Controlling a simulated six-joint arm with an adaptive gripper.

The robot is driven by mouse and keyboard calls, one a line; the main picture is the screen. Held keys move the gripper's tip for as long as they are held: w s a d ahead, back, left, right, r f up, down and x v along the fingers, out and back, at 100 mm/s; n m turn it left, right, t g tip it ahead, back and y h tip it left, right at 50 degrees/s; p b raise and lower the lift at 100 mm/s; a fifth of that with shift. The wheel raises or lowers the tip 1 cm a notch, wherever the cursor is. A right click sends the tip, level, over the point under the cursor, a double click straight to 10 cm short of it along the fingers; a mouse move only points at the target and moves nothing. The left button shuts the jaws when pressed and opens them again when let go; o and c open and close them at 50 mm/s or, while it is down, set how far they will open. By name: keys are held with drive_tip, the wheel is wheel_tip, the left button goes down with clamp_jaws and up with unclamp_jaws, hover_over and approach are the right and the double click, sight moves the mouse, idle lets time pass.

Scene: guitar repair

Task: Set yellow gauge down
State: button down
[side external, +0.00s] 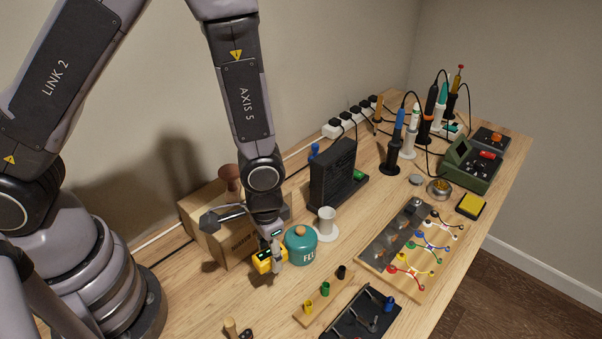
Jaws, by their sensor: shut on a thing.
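The yellow gauge (261,263) is a small boxy yellow thing with a dark face, low over the wooden bench. My gripper (273,265) is shut on it and points downward. The gripper's fingers hide part of the gauge. I cannot tell whether the gauge's underside touches the bench. A teal flux pot (301,250) with a tan knob stands just right of my gripper, very close to it.
A white spool (327,222) and a black upright unit (333,178) stand beyond the pot. A wooden strip with coloured pegs (324,297) lies in front. The bench (205,305) is clear at front left.

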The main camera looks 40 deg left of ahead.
drive_tip(key=w+d+f+n, duration=0.1)
drive_tip(key=w+d+f, duration=0.15)
drive_tip(key=w, duration=1.45)
drive_tip(key=n, duration=0.1)
approach(365, 206)
wheel_tip(365, 206, down, 7)
drive_tip(key=shift+r, duration=0.2)
drive_tip(key=c, duration=0.8)
unclamp_jaws()
drive_tip(key=shift+f, duration=0.1)
